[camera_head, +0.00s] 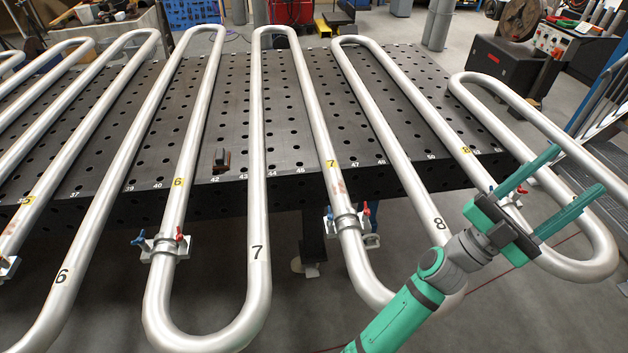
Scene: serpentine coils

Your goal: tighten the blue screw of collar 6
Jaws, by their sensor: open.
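Collar 6 (163,246) is a light metal clamp around the pipe with the yellow 6 tag (178,182), in front of the table's edge. Its blue screw (138,238) sticks out at its left side. A red screw (180,235) stands at its right side. The picture does not show how tight the blue screw is. My gripper (573,176) is at the far right, its two teal fingers spread apart with nothing held. It is far from collar 6 and appears over the rightmost pipe bends.
The collar by the yellow 7 tag (346,222) also has blue and red screws. Another red screw (517,194) shows beside my gripper. The perforated table (232,130) lies under the long silver pipe coils, with a small dark block (221,160) on it. Grey floor shows in front.

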